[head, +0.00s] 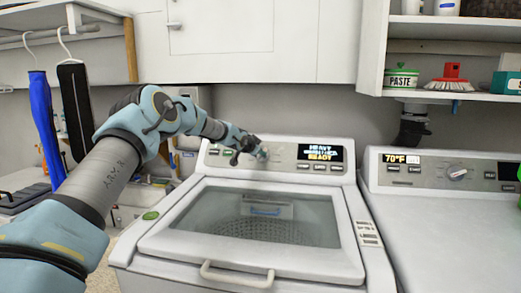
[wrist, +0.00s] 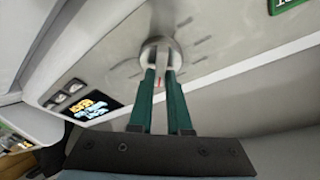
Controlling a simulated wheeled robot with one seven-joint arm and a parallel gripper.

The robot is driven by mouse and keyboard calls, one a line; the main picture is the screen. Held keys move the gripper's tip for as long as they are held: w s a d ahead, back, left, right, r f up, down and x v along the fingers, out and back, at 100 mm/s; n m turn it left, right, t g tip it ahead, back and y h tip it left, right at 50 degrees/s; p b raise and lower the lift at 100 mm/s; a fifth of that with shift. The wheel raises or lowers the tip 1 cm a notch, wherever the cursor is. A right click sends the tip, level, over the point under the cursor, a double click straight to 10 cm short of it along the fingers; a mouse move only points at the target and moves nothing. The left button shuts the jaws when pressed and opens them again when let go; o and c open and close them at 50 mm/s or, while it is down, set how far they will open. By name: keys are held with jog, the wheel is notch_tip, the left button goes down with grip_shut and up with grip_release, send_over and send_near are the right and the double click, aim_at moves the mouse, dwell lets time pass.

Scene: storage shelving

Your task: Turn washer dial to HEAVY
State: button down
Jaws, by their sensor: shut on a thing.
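The white top-loading washer (head: 352,225) stands in the middle of the head view, its glass lid closed. Its round dial (head: 262,153) is on the back panel, partly hidden by my gripper (head: 247,150). In the wrist view the grey metallic dial (wrist: 152,50) sits between the two green fingertips of my gripper (wrist: 161,78), which are shut on its raised grip. A small red mark shows between the fingers. The washer display (head: 320,153) has a top line that looks like HEAVY and a yellow bottom line READY; the middle line is unclear.
A second white machine (head: 440,225) stands at the right with its own dial (head: 457,173) and a 70°F display. Above it, a shelf (head: 455,92) holds a PASTE tin (head: 401,78) and a brush (head: 450,78). Clothes hang at the left (head: 75,105).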

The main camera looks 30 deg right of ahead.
jog(key=c, duration=0.9)
grip_release()
jog(key=shift+o, duration=0.2)
jog(key=b+v, duration=0.4)
jog(key=v, duration=0.6)
jog(key=shift+s+a+r, duration=0.2)
jog(key=shift+a, duration=0.05)
